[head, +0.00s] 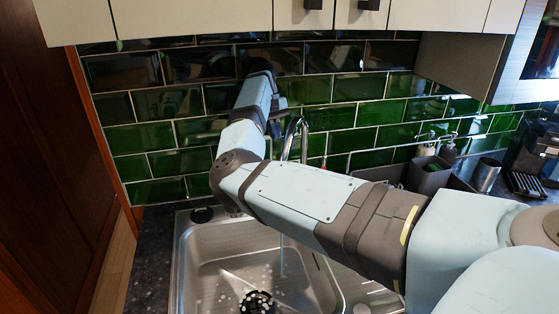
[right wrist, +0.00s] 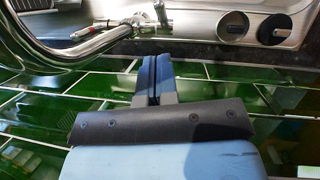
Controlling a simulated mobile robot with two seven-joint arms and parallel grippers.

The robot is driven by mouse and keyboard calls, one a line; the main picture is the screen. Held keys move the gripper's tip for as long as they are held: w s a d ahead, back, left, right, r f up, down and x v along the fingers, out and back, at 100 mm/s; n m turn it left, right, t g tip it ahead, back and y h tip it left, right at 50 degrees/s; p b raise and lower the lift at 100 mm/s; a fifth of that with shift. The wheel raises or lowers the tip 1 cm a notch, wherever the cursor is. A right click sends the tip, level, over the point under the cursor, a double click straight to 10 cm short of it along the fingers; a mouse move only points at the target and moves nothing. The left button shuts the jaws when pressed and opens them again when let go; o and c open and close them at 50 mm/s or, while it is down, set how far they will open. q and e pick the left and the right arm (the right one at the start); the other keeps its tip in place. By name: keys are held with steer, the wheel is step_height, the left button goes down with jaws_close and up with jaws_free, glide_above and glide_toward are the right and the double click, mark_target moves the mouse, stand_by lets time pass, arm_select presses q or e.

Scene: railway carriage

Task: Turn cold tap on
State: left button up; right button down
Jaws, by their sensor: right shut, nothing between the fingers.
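The chrome tap (head: 293,135) stands behind the sink, mostly hidden in the head view by my right arm. A thin pale streak (head: 282,258), which looks like water, runs down from below the arm into the sink. In the right wrist view the tap's curved chrome pipe (right wrist: 95,47) is at upper left, with a small lever with a red mark (right wrist: 122,24) beside it. Another thin metal lever (right wrist: 161,14) shows at the top. My right gripper (right wrist: 153,62) is shut and empty, close to the tap and apart from the levers. My left gripper is out of view.
The steel sink (head: 190,265) lies below my arm, with a dark drain (head: 258,301) and pale spots around it. Green tiled wall (head: 160,135) is close behind the gripper. White cupboards (head: 190,15) hang above. A grey caddy (head: 428,175) and metal cup (head: 485,175) stand at right.

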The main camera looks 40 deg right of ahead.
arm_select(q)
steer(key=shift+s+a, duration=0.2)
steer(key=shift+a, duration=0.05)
arm_select(e)
steer(key=x, duration=0.9)
steer(key=shift+s+f, duration=0.15)
steer(key=shift+f, duration=0.05)
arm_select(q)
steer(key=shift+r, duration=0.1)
